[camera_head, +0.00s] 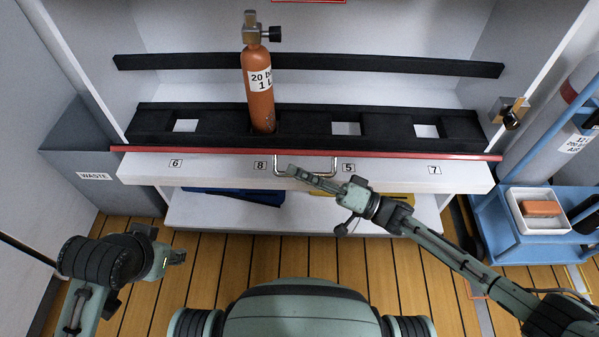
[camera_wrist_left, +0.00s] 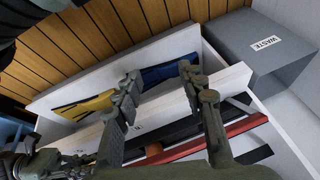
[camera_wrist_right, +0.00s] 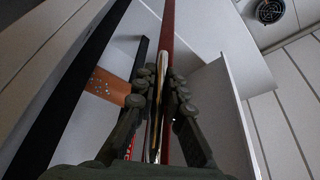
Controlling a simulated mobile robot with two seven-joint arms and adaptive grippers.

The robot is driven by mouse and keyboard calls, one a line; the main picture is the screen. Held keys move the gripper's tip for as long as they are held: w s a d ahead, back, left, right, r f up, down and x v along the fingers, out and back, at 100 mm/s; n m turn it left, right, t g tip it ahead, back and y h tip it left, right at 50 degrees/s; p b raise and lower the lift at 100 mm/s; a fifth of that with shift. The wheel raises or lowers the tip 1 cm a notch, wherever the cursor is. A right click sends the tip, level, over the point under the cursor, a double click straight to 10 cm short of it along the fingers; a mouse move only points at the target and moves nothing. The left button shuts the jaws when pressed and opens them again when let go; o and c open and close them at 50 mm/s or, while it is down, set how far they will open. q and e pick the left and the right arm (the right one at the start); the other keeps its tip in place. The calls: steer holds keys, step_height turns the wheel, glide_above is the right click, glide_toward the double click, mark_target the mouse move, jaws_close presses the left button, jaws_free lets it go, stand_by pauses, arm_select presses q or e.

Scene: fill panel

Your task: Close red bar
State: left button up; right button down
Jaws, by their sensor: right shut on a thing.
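The red bar (camera_head: 420,156) runs along the front edge of the white shelf, in front of the black rack. A metal loop handle (camera_head: 278,168) is at its middle. My right gripper (camera_head: 291,172) is at this handle; in the right wrist view the fingers (camera_wrist_right: 163,88) are closed around the metal handle (camera_wrist_right: 161,62), with the red bar (camera_wrist_right: 168,28) alongside. My left gripper (camera_head: 177,257) is low at the left, away from the bar. In the left wrist view its fingers (camera_wrist_left: 158,76) are apart and empty, and the red bar (camera_wrist_left: 225,132) shows beyond them.
An orange cylinder (camera_head: 259,90) stands upright in the black rack (camera_head: 300,122) at the label 8 slot; the other slots look empty. A grey waste bin (camera_head: 85,160) is at left. A blue cart (camera_head: 510,235) and grey cylinder are at right. A latch (camera_head: 508,112) is on the right post.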

mark_target(301, 153)
steer(key=shift+w+r, duration=0.15)
steer(key=shift+r, duration=0.25)
steer(key=w+r+p, duration=0.1)
steer(key=w+r+m+p, duration=0.1)
steer(key=p, duration=0.1)
steer(key=shift+r+h, duration=0.3)
steer(key=shift+r, duration=0.1)
arm_select(q)
step_height(301, 153, down, 11)
steer(key=g+p, duration=0.1)
steer(key=shift+w+a+f+p, duration=0.15)
steer(key=shift+w+a+p, duration=0.15)
steer(key=shift+p, duration=0.05)
arm_select(e)
steer(key=w+r+m, duration=0.2)
steer(key=w+r, duration=0.2)
steer(key=w, duration=0.3)
steer(key=shift+w, duration=0.15)
steer(key=shift+h, duration=0.3)
steer(key=c, duration=1.6)
jaws_free()
